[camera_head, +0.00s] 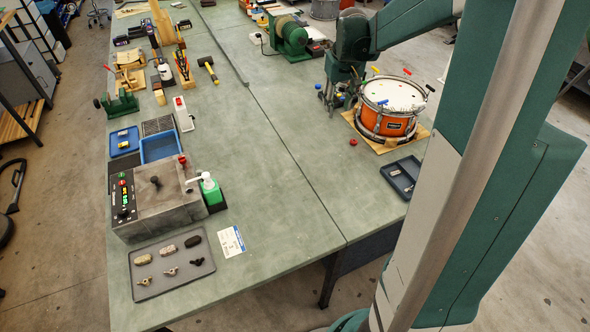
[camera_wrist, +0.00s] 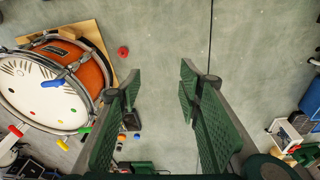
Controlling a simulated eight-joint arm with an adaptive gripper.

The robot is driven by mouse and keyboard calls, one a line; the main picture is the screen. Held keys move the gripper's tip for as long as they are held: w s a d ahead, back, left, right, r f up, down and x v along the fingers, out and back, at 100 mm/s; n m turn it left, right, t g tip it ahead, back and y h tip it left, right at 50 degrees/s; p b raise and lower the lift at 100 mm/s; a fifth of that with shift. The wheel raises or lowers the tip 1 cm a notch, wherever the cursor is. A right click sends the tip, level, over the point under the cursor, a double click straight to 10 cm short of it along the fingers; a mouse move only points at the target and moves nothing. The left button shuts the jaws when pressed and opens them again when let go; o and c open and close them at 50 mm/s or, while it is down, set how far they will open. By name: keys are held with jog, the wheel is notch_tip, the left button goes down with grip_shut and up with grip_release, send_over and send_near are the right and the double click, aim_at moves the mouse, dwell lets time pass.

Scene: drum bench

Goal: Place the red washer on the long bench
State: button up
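A small round red piece, which looks like the red washer (camera_head: 353,142), lies flat on the long bench (camera_head: 262,180) just left of the drum's wooden board. It also shows in the wrist view (camera_wrist: 123,51), apart from the board and from my fingers. My gripper (camera_head: 332,97) is above the bench, left of the drum. In the wrist view its two green fingers (camera_wrist: 158,85) stand wide apart, with only bare bench and small bench items seen between them. Nothing is held.
An orange drum (camera_head: 388,125) stands on a wooden board (camera_head: 364,139), with coloured pieces around its top. A dark tray (camera_head: 402,177) lies at the bench's right edge. A green machine (camera_head: 291,38) stands behind my gripper. The bench's middle is clear.

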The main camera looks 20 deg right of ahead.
jog(key=s+a+r+t, duration=0.1)
jog(key=s+a+r, duration=0.45)
jog(key=a, duration=0.45)
jog(key=s+a+r+n+t, duration=0.1)
jog(key=s+a+t, duration=0.3)
jog(key=s+a, duration=1.5)
jog(key=shift+s+r+n+t+y, duration=0.3)
jog(key=shift+s+n+y, duration=0.1)
jog(key=shift+s, duration=0.7)
jog(key=shift+f, duration=0.1)
jog(key=shift+f+b, duration=1)
jog(key=shift+b, duration=0.1)
